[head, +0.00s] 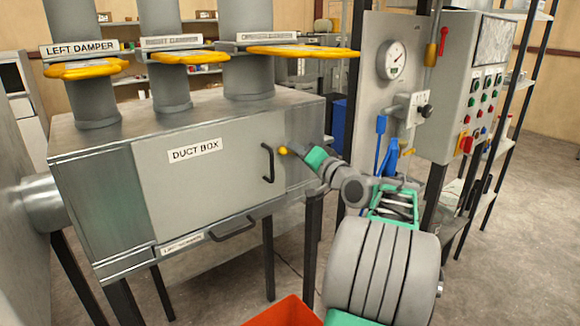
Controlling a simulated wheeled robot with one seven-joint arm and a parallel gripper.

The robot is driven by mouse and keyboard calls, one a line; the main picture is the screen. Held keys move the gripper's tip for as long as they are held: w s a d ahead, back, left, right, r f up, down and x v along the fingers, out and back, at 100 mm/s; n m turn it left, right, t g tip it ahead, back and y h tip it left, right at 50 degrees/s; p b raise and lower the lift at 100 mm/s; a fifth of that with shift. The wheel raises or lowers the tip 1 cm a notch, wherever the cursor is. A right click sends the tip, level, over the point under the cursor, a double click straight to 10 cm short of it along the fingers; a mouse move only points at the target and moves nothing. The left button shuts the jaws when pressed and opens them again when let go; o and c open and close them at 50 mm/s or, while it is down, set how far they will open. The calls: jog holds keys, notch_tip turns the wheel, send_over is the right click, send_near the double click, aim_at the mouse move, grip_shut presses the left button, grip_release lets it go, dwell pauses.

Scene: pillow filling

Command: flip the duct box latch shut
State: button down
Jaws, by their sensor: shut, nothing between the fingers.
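The duct box (95,190) is a grey metal box on dark legs, filling the left half of the head view. Its front door, labelled DUCT BOX, looks closed and has a black vertical handle (268,163). To the right of the handle is a small yellow knob (283,151), which looks like the end of the latch. My gripper (296,150) is shut and empty, with its tip right beside the knob. I cannot tell whether they touch. The rest of the latch is hidden or too small to make out.
Yellow damper handwheels (86,69) sit on the pipes above the box. A drawer handle (233,229) juts out below the door. A control panel (468,85) and a gauge (391,60) stand to the right. An orange bin (283,312) is at the bottom.

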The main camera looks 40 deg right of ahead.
jog(key=n+b, duration=0.1)
jog(key=b, duration=0.1)
jog(key=a+f+n+b, duration=0.1)
jog(key=n+b, duration=0.1)
jog(key=shift+w+f, duration=0.1)
jog(key=shift+f, duration=0.15)
jog(key=shift+a+b, duration=0.1)
jog(key=shift+b, duration=0.3)
jog(key=shift+f, duration=0.1)
jog(key=s+d+r, duration=0.1)
jog(key=s+r, duration=0.1)
jog(key=s, duration=0.9)
jog(key=shift+s+r+p, duration=0.15)
jog(key=shift+r+p, duration=0.25)
jog(key=shift+p, duration=0.05)
jog(key=shift+d, duration=0.1)
